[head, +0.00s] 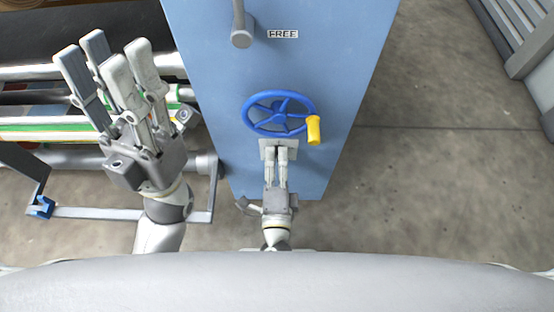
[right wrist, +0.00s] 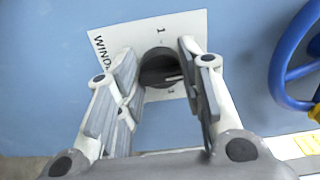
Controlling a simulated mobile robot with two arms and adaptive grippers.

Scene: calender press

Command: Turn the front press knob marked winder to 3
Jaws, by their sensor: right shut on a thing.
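The winder knob (right wrist: 160,68) is dark and round, on a white label plate (right wrist: 185,32) fixed to the blue press front. The plate reads "WIND…" at its left, the rest hidden, with small marks near the knob; its setting cannot be read. My right gripper (head: 281,148) is shut on the knob, its fingers on both sides of it. In the right wrist view my right gripper (right wrist: 158,75) shows a pad at each side of the knob. The plate also shows in the head view (head: 264,150). My left gripper (head: 108,62) is open and empty, raised at the left.
A blue handwheel (head: 262,97) with a yellow handle (head: 314,130) is just above the knob. A grey lever (head: 242,30) and a "FREE" label (head: 283,34) are higher up. Press rollers (head: 30,72) lie behind my left gripper. The floor at right is clear.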

